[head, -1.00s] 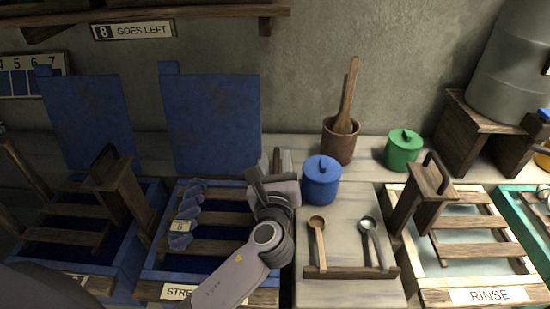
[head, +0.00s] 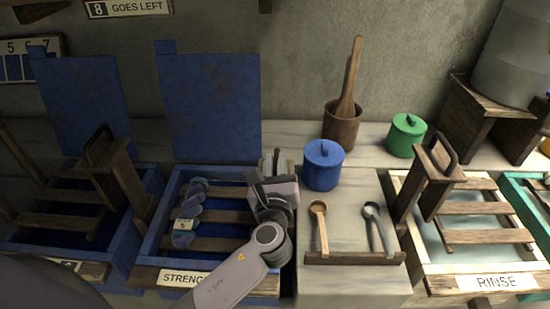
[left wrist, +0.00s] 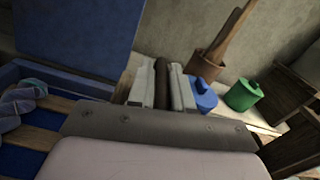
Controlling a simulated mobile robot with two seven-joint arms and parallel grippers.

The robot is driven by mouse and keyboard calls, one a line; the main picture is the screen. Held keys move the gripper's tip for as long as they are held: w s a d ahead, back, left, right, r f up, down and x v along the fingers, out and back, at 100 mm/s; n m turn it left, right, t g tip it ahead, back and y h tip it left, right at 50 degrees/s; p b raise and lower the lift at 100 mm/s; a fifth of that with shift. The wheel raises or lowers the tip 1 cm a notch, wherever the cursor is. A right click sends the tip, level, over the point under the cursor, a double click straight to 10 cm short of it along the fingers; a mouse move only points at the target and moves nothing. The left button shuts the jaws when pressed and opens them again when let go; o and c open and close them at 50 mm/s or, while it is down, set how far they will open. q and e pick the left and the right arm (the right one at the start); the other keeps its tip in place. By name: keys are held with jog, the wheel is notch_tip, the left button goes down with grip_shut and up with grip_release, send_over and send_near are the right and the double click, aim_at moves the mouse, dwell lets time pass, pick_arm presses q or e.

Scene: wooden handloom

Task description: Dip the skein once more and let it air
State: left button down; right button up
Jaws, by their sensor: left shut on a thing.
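The twisted blue skein (head: 190,212) lies on the wooden slats of the middle blue vat (head: 150,235), whose label starts "STRENG". A small pale tag (head: 184,225) is on it. In the left wrist view the skein (left wrist: 20,103) shows at the left edge. My left gripper (head: 277,163) is at the right side of this vat, apart from the skein. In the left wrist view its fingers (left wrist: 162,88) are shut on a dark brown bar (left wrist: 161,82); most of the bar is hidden. My right gripper is not in view.
A blue lidded pot (head: 323,168), a green one (head: 406,136) and a cup (head: 341,128) with wooden tools stand right of the gripper. Two spoons (head: 319,225) rest on a board. Handled wooden blocks stand at the left vat (head: 112,175) and the rinse vat (head: 432,180).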

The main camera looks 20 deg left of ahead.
pick_arm(q)
jog(key=f+b, duration=0.2)
jog(key=f, duration=0.1)
jog(key=f+b, duration=0.2)
jog(key=f, duration=0.2)
jog(key=f+b, duration=0.2)
jog(key=f, duration=0.2)
jog(key=shift+d+f, duration=0.1)
jog(key=shift+d, duration=0.15)
jog(key=shift+f+b, duration=0.65)
jog(key=shift+b, duration=0.05)
jog(key=shift+f, duration=0.1)
jog(key=c, duration=1.3)
grip_release()
jog(key=shift+c, duration=0.2)
jog(key=shift+o, duration=1.1)
jog(key=shift+d, duration=0.1)
jog(key=shift+a, duration=0.2)
